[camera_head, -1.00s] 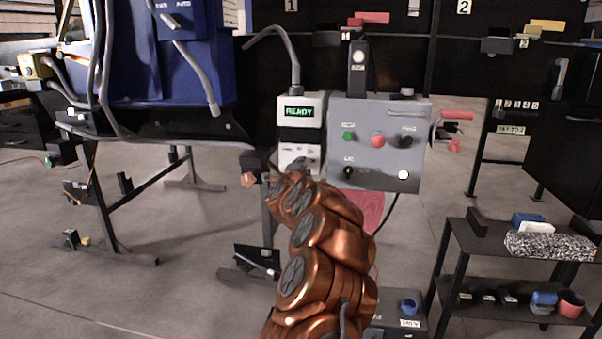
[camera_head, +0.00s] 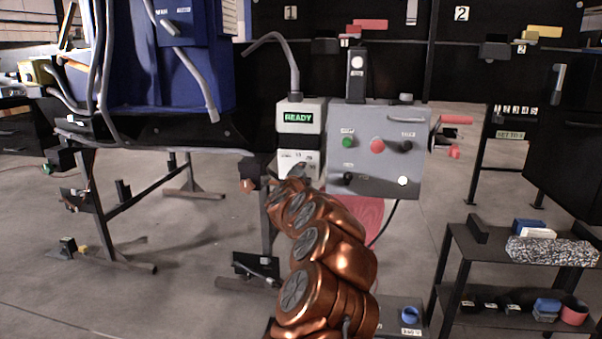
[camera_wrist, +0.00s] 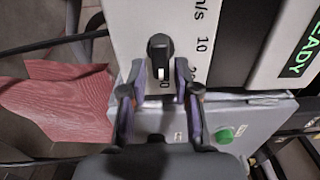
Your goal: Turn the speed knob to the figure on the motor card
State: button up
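The speed knob (camera_wrist: 160,57) is black with a white pointer mark and shows in the wrist view on a white panel (camera_wrist: 190,18). The pointer faces the bottom of that picture. Beside it I read "10" and part of "m/s"; other figures are partly covered by my fingers. My gripper (camera_wrist: 161,80) is open, one finger on each side just below the knob; I cannot tell whether they touch it. In the head view my arm hides the knob on the white READY unit (camera_head: 299,142). A small card (camera_head: 511,134) on the right seems to read "SET TO", its figure too small to be sure.
A grey control box (camera_head: 378,160) with green, red and black buttons adjoins the READY unit. A red sheet (camera_wrist: 60,100) hangs below. A dark shelf (camera_head: 470,265) stands at right, a blue machine (camera_head: 150,75) at left. Floor between them is mostly clear.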

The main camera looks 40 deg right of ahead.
jog(key=shift+o, duration=0.5)
jog(key=shift+a, duration=0.15)
jog(key=v, duration=1.1)
jog(key=shift+s+a, duration=0.2)
jog(key=shift+a, duration=0.15)
jog(key=shift+r, duration=0.1)
